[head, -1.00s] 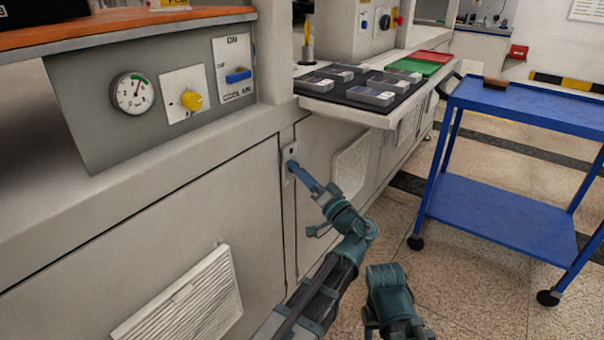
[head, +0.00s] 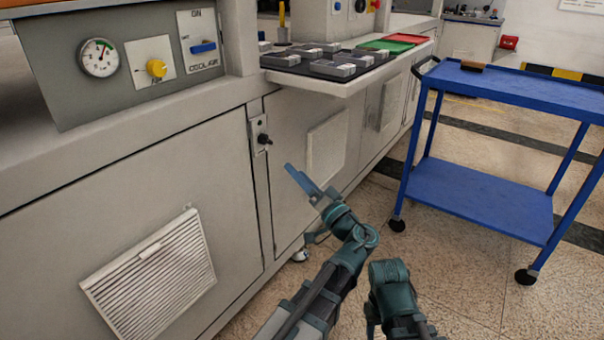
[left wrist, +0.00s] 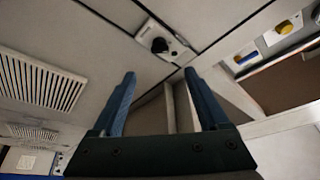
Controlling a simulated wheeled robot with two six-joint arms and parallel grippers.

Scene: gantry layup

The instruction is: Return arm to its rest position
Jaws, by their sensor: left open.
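My left gripper (head: 303,182) is in the lower middle of the head view, open and empty, in front of the grey cabinet. Its two blue fingers stand apart in the left wrist view (left wrist: 160,85). A black knob on a small plate (head: 262,138) is on the cabinet front, up and left of the fingertips and apart from them. The knob also shows in the left wrist view (left wrist: 160,45), beyond the gap between the fingers. Part of my right arm shows at the bottom of the head view, but its fingers cannot be made out.
The cabinet front (head: 130,205) with a vent (head: 152,275) runs along the left. A shelf (head: 318,84) with several grey boxes juts out above. A blue cart (head: 480,200) stands at the right. Speckled floor between cart and cabinet is clear.

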